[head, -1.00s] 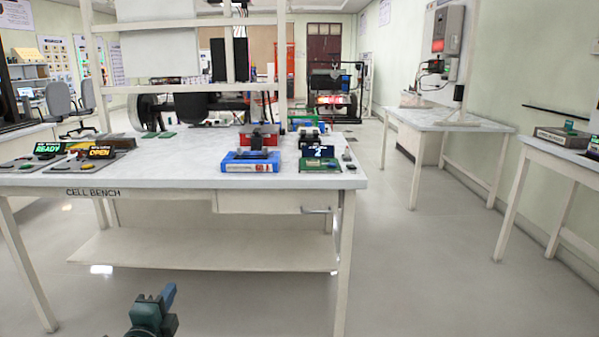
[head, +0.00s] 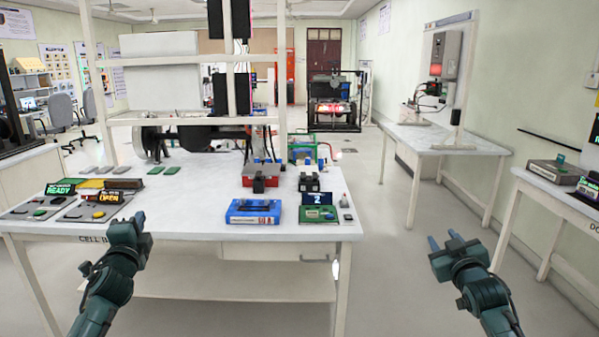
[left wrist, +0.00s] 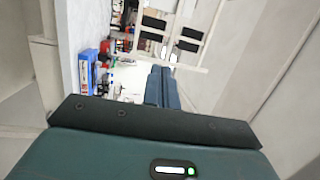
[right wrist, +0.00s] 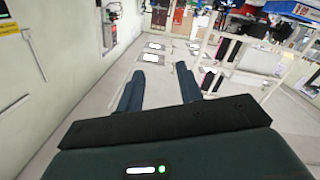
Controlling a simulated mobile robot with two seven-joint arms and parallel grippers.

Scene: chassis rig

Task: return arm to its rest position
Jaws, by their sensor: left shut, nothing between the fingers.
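My left gripper (head: 136,218) is raised in front of the cell bench's front left, at the left of the head view. Its fingers lie together in the left wrist view (left wrist: 162,86), with nothing between them. My right gripper (head: 444,238) is held out over the open floor, right of the bench. Its two fingers stand apart and empty in the right wrist view (right wrist: 159,88). Both arms come up from the lower edge of the head view and neither visibly touches anything.
The cell bench (head: 195,212) carries a blue box (head: 253,211), a red box (head: 260,180), a green unit with a "2" display (head: 319,212) and panels reading READY and OPEN. Side tables (head: 445,147) line the right wall. Floor between is clear.

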